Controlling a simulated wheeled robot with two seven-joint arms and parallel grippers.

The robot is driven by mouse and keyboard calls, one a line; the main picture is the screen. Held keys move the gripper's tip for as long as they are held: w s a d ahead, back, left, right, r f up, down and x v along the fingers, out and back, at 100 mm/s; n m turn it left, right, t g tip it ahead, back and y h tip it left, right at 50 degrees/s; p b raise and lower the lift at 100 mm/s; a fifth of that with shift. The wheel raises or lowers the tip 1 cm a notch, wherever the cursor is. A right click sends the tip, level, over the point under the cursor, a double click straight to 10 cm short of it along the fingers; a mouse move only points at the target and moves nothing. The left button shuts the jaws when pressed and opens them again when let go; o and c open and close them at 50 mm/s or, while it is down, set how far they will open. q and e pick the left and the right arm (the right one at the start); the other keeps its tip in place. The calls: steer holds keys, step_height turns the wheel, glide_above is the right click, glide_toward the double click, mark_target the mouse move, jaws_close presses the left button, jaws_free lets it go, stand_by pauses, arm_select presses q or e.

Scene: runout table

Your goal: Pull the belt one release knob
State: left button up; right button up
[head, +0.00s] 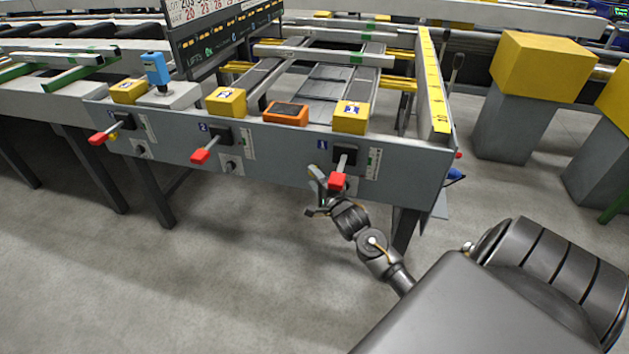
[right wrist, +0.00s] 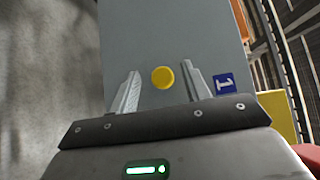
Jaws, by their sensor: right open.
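The round yellow knob (right wrist: 162,77) shows in the right wrist view on the grey front panel (right wrist: 170,35), beside a blue label 1 (right wrist: 225,83). In the head view my right gripper hides it; the blue label 1 (head: 322,145) shows just above. My right gripper (head: 317,181) is at the panel, left of the red-gripped lever (head: 338,180). In the right wrist view my right gripper (right wrist: 162,82) is open, with the knob between its fingertips in the picture. Whether the fingers touch it cannot be told. My left gripper is not in view.
More red-gripped levers (head: 207,152) (head: 103,134) stick out along the panel to the left. Yellow blocks (head: 351,117) and an orange box (head: 286,113) sit on the table's top edge. Grey pedestals (head: 513,125) stand at right. The floor in front is clear.

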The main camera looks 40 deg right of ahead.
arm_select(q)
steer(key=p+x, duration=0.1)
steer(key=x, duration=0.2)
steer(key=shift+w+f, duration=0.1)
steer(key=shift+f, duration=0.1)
arm_select(e)
steer(key=s+a, duration=0.2)
steer(key=s, duration=0.8)
steer(key=shift+s, duration=0.3)
